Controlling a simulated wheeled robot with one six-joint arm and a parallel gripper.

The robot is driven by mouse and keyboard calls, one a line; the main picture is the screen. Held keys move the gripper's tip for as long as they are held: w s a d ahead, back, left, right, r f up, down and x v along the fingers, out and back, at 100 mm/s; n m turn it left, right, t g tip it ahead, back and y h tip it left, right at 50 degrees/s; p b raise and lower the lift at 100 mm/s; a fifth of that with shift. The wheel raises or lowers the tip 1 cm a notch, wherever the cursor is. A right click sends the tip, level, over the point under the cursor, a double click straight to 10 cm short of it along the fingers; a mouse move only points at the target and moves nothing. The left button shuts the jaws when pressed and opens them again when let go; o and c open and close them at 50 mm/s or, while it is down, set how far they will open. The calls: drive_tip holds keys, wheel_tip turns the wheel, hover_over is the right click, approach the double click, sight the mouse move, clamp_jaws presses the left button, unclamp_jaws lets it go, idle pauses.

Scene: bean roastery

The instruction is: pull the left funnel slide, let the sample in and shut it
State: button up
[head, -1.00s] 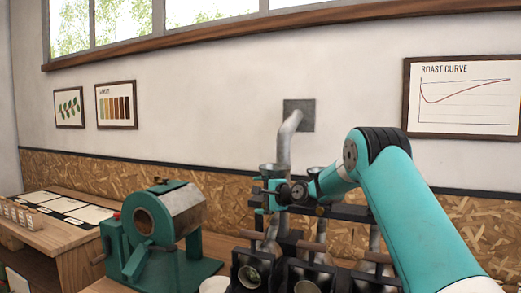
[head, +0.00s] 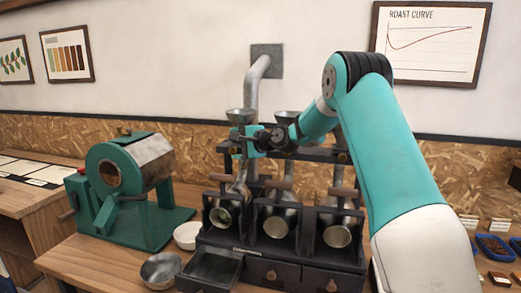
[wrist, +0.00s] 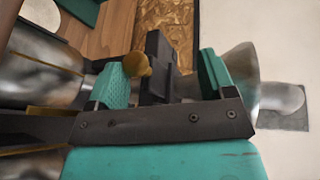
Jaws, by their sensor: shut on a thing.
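How far the slide is drawn out cannot be told. A metal tube (head: 224,214) with a wooden handle sits below the left funnel.
Two more brass slide knobs (head: 288,156) (head: 343,157) are to the right. The left drawer (head: 212,268) at the rack's base is pulled open. A metal bowl (head: 160,270), a white bowl (head: 187,235) and a green roaster (head: 135,185) stand to the left. Blue trays (head: 494,247) are at right.

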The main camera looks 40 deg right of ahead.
drive_tip(key=shift+s+d+r+b, duration=0.25)
drive_tip(key=shift+s+r, duration=0.1)
drive_tip(key=shift+s, duration=0.25)
drive_tip(key=shift+s+d+r+b, duration=0.1)
drive_tip(key=shift+s+d+r, duration=0.2)
drive_tip(key=shift+s, duration=0.25)
drive_tip(key=shift+c, duration=0.6)
drive_tip(key=s+d+b, duration=0.1)
drive_tip(key=s+b, duration=0.1)
drive_tip(key=s, duration=0.5)
drive_tip(key=shift+d+f+b, duration=0.25)
drive_tip(key=shift+f+b, duration=0.05)
